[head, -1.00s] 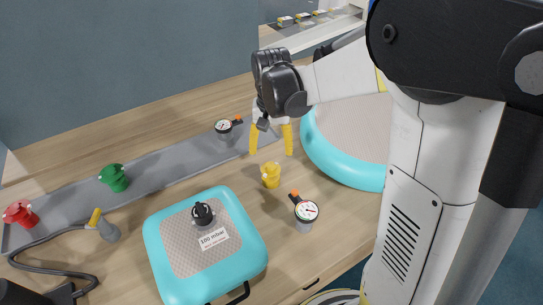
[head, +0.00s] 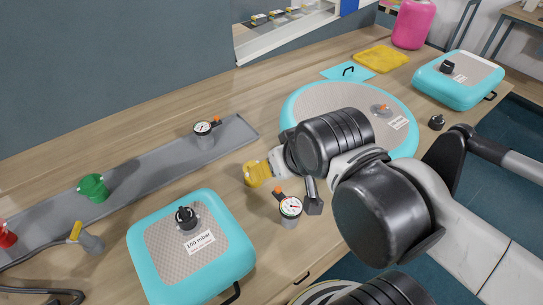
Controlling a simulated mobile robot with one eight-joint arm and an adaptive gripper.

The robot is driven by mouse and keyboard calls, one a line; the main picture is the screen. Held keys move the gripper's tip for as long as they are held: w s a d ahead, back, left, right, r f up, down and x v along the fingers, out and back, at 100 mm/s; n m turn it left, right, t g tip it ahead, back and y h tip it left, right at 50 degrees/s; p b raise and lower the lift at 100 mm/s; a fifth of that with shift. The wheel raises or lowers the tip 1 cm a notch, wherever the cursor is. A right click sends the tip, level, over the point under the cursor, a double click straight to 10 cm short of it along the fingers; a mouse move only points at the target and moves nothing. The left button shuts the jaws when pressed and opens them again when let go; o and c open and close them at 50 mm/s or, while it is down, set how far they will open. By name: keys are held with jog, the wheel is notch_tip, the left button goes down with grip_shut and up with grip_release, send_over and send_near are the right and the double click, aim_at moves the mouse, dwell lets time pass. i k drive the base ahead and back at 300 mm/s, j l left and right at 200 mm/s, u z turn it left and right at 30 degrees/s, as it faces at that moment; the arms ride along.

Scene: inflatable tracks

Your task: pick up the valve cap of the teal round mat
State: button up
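The teal round mat (head: 300,105) lies on the bench behind my arm, its grey top partly covered by my black wrist. Its valve (head: 381,110) shows as an orange and grey fitting with no black cap on it. A small loose black valve cap (head: 437,122) stands on the bench just right of the mat, apart from it. My gripper (head: 270,168) is at the left end of my wrist, well left of the cap. A yellow shape there may be its fingers, the yellow adapter, or both overlapping. I cannot tell whether the gripper is open.
Two teal square cushions, front left (head: 240,262) and far right (head: 480,88), carry black caps. A pressure gauge (head: 290,208) stands close below my wrist. Another gauge (head: 204,134) and a green adapter (head: 93,188) are on the grey strip. A yellow cloth (head: 381,58) lies at the back.

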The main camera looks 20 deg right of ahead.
aim_at(436, 123)
jog(key=z, duration=1.95)
